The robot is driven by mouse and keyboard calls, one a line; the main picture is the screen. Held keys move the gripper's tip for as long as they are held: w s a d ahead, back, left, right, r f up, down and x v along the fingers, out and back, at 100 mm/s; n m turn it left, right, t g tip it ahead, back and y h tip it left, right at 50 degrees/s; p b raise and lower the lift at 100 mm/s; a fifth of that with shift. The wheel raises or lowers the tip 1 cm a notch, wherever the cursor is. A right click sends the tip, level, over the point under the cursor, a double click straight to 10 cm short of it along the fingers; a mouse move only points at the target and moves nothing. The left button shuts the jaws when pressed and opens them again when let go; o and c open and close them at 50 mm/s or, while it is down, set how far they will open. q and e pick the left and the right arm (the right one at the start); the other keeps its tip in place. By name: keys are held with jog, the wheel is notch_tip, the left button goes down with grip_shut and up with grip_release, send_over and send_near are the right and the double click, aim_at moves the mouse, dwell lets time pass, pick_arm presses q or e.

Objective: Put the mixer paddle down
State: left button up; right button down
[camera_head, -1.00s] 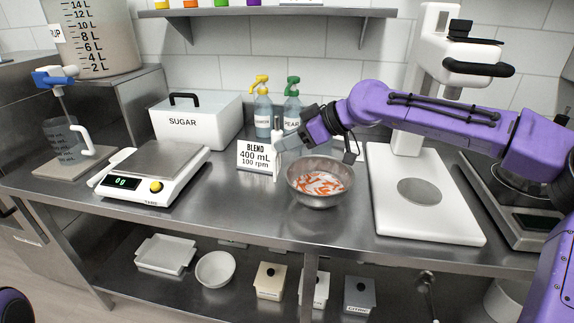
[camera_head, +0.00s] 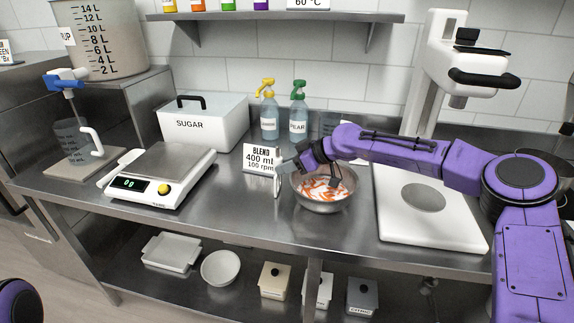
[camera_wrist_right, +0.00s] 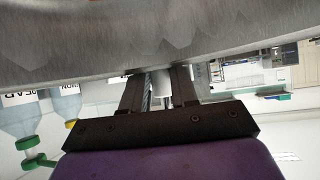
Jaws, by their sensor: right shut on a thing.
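My right gripper (camera_head: 284,168) reaches in from the right, low over the counter at the left rim of the metal bowl. It is shut on the mixer paddle (camera_head: 278,186), a pale, narrow piece that hangs below the fingers in front of the BLEND sign. I cannot tell whether its lower end touches the counter. My left gripper is out of view.
The metal bowl (camera_head: 325,204) holds orange and white pieces. The BLEND sign (camera_head: 261,158) stands just behind the paddle. A scale (camera_head: 160,183) is to the left, a white mixer stand (camera_head: 455,222) to the right. The counter (camera_head: 235,218) between scale and bowl is clear.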

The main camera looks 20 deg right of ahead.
jog(key=shift+f, duration=0.15)
jog(key=c, duration=0.9)
grip_release()
jog(key=shift+o, duration=0.2)
jog(key=b+v, duration=0.1)
jog(key=v, duration=1.1)
